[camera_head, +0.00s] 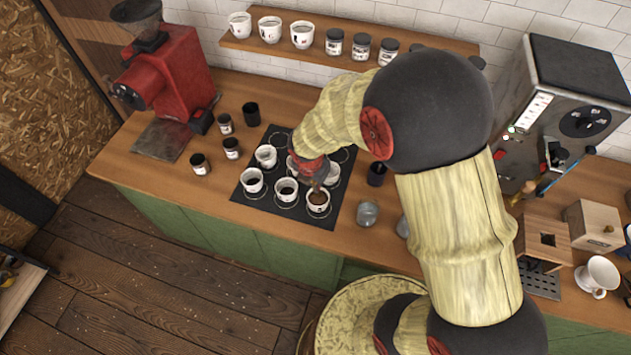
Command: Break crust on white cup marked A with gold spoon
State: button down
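White cups stand on a dark mat (245,197) on the counter, in a front row and a back row. The front row has a left cup (252,181), a middle cup (286,191) and a right cup (318,204) with a brown surface inside. A back left cup (266,156) is clear to see; other back cups are partly hidden by my arm. I cannot read which cup is marked A. My gripper (316,182) points down just above the front right cup. A small brownish-gold shape under it may be the gold spoon; its grip is too small to make out.
A red grinder (178,75) stands at the left, with small dark jars (200,164) beside the mat. A glass (367,213) stands right of the mat. A grey machine (560,100) and wooden boxes (543,243) fill the right. A shelf (330,57) with cups and jars hangs behind.

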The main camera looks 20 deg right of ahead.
jog(key=shift+b+x, duration=0.9)
jog(key=shift+x, duration=1.35)
jog(key=shift+s, duration=0.1)
